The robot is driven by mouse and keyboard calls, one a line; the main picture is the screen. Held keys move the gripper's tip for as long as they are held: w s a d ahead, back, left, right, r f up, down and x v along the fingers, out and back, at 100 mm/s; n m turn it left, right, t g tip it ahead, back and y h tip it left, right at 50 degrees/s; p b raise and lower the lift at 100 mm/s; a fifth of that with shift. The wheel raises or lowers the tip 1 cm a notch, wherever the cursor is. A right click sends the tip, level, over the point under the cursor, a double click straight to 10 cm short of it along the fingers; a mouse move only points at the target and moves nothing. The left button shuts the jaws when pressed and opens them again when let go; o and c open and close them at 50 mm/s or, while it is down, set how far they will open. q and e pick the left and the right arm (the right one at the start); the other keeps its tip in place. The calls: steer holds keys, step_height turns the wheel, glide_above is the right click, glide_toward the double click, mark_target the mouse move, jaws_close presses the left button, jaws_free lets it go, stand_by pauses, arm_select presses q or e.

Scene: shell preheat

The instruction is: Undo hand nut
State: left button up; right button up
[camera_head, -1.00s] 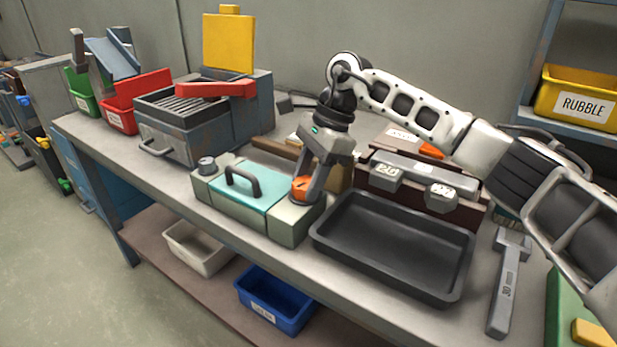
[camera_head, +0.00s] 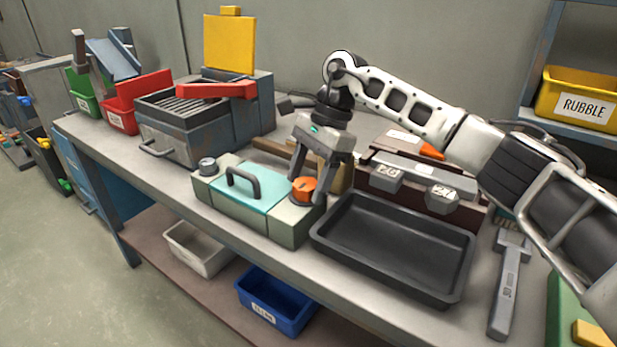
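The hand nut is an orange knob (camera_head: 304,189) on a dark round base. It sits at the right end of a pale green case (camera_head: 290,231) with a turquoise lid (camera_head: 248,191) and a dark handle. A grey knob (camera_head: 207,166) sits at the case's left end. My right gripper (camera_head: 309,188) points down at the orange nut, one finger behind its left side and one at its right. The fingertips are apart, with the nut between them; I cannot tell whether they press on it. My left gripper is not in view.
Behind are grey weights (camera_head: 386,175) on a dark rack. A grill-topped box (camera_head: 177,137) with a red lever stands left. Bins sit on the shelf below.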

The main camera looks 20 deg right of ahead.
arm_select(q)
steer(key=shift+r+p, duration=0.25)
steer(key=shift+p, duration=0.45)
arm_select(e)
steer(key=v, duration=1.6)
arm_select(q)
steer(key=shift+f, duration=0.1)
arm_select(e)
steer(key=shift+a, duration=0.1)
